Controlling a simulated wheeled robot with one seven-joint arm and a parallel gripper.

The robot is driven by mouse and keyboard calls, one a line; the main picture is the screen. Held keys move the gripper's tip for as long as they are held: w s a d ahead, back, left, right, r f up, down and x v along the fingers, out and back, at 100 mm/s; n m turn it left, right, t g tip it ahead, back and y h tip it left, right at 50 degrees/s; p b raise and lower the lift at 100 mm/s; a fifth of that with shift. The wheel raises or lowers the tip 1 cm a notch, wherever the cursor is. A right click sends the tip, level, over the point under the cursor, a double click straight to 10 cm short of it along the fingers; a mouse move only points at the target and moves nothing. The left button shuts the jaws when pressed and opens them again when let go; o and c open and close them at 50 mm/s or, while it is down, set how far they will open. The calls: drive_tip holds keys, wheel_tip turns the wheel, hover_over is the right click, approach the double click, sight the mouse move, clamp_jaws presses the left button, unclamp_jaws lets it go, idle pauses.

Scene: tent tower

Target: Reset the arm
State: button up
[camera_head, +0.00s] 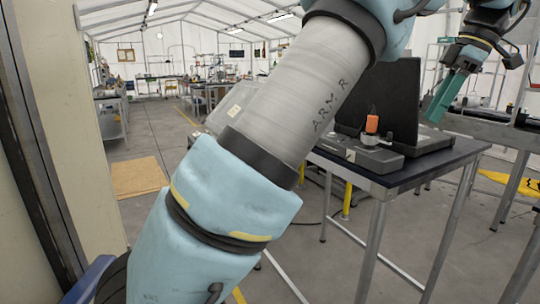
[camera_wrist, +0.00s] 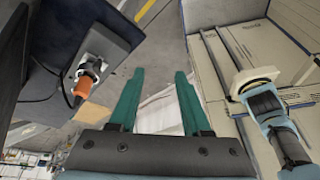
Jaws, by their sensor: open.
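My gripper (camera_wrist: 157,105) is open in the wrist view, with its two green fingers apart and nothing between them. In the head view my gripper (camera_head: 440,98) is at the upper right, above the table's right end and beside the dark upright panel. My light blue and grey arm crosses the middle of the head view and hides part of the table and the room behind it.
A dark-topped table (camera_head: 420,172) with metal legs stands at the right. It holds a grey case with a black upright panel (camera_head: 392,100) and an orange item (camera_head: 372,124). A pale wall (camera_head: 70,110) is close on the left. Open floor (camera_head: 165,128) lies beyond.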

drive_tip(key=w+a+f+m+h, duration=0.1)
drive_tip(key=w+a+f+m, duration=0.2)
drive_tip(key=a, duration=0.4)
drive_tip(key=w+a+f+m+g+h, duration=0.1)
drive_tip(key=w+a+f+m, duration=0.15)
drive_tip(key=a+f, duration=0.4)
drive_tip(key=w+a+f+m+h, duration=0.1)
drive_tip(key=w+a+f+m, duration=0.15)
drive_tip(key=a, duration=0.55)
drive_tip(key=s+a+f+m, duration=0.2)
drive_tip(key=s+a+f, duration=0.1)
drive_tip(key=a, duration=0.3)
drive_tip(key=s+a+f+m+t, duration=0.1)
drive_tip(key=s+a+f+m, duration=0.1)
drive_tip(key=s+a+f, duration=0.2)
drive_tip(key=s+a+f+m+h, duration=0.1)
drive_tip(key=s+a+f+m, duration=0.2)
drive_tip(key=a, duration=0.6)
wheel_tip(320, 180, down, 3)
drive_tip(key=shift+s+r+t, duration=0.15)
drive_tip(key=shift+s+t, duration=0.15)
drive_tip(key=shift+s, duration=0.15)
drive_tip(key=shift+a, duration=0.1)
